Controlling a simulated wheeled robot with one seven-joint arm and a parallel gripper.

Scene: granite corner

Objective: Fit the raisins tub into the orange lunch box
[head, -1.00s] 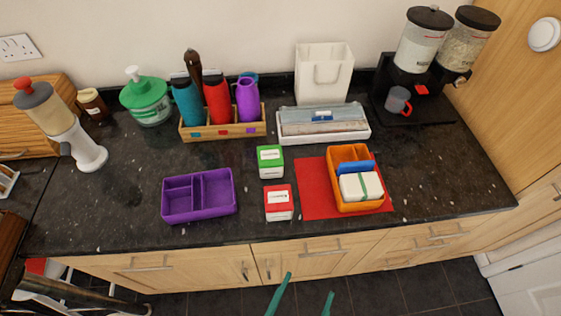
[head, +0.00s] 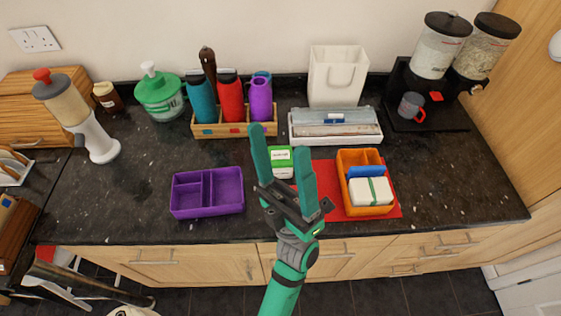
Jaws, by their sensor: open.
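The orange lunch box (head: 346,186) stands on a red mat on the counter, right of my gripper. It holds a blue piece (head: 366,171) and a white block with a green band (head: 371,192); its back compartment looks empty. A tub with a green lid (head: 281,157) shows partly between my fingers. A red-lidded tub from the earlier view is now hidden behind my gripper. The labels are too small to tell which tub is raisins. My gripper (head: 280,140) is open, fingers pointing toward the back, and appears empty, in front of the tubs.
A purple divided box (head: 207,193) stands left of my gripper. Dispensers (head: 440,48) stand at back right. Counter left of the purple box is clear.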

